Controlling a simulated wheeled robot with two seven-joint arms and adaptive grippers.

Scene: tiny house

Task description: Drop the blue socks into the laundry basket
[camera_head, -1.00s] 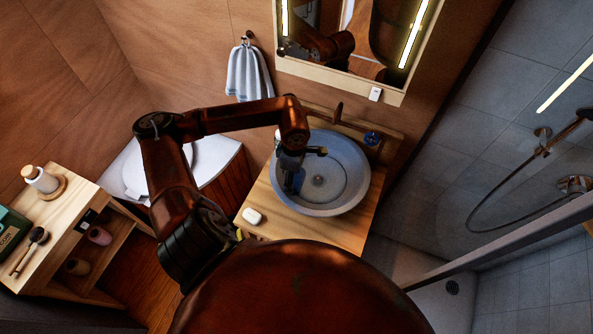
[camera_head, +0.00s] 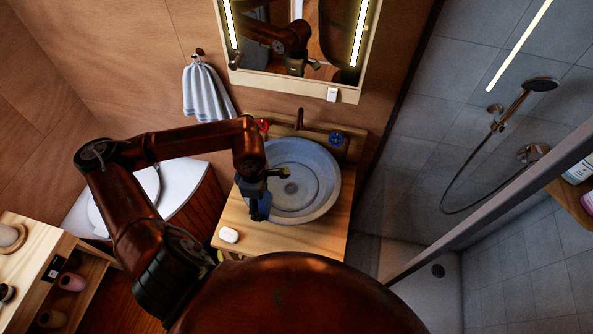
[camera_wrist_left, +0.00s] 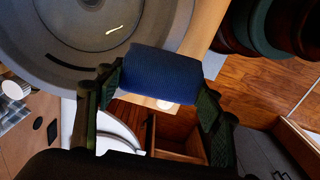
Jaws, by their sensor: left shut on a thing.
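My left gripper (camera_head: 262,188) hangs over the left side of the round grey sink basin, pointing down. In the left wrist view, my left gripper (camera_wrist_left: 158,92) is shut on the blue socks (camera_wrist_left: 165,72), a dark blue bundle between the two fingers. In the head view the socks (camera_head: 259,208) show only as a small dark blue shape below the gripper. No laundry basket can be made out in either view. My right gripper is not in view.
The sink basin (camera_head: 322,197) sits on a wooden counter (camera_head: 285,242) with white soap (camera_head: 229,235). A toilet (camera_head: 150,187) and wooden shelf unit (camera_head: 35,245) stand left. A mirror (camera_head: 345,92) hangs above. The shower's glass edge (camera_head: 480,215) is at right.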

